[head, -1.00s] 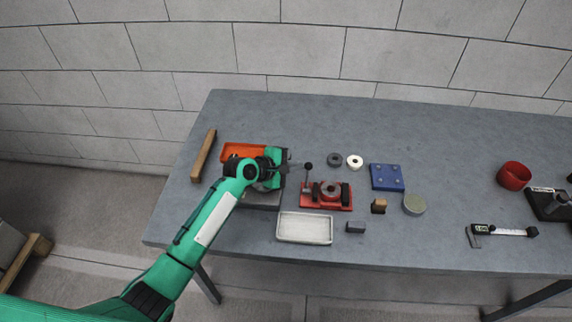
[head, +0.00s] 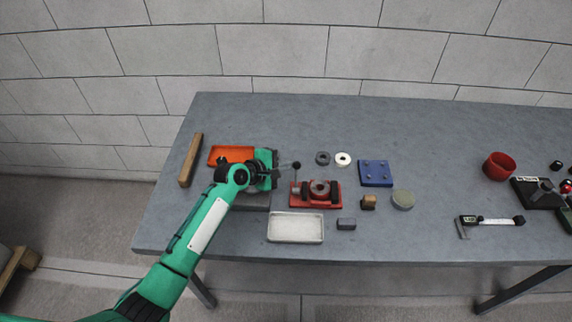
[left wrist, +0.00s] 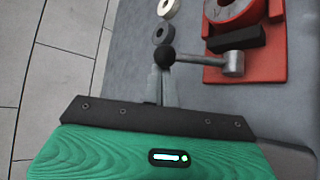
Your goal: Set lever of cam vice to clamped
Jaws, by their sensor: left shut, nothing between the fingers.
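The cam vice (head: 316,201) is a red base with black jaws holding a grey ring-shaped part. It also shows at upper right in the left wrist view (left wrist: 273,62). Its lever stands at the vice's left side in the head view and ends in a black ball knob (head: 296,164); the knob (left wrist: 164,56) and the metal pivot (left wrist: 234,64) show in the left wrist view. My left gripper (head: 284,171) is shut and empty. Its fingertips (left wrist: 168,76) are right by the knob; I cannot tell whether they touch it. My right gripper is not in view.
Close by are an orange tray (head: 231,154), a pale tray (head: 296,228), a blue plate (head: 376,173), dark and white rings (head: 342,158), small blocks (head: 346,224) and a round disc (head: 403,199). A wooden bar (head: 190,160) lies at left. The table's back is clear.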

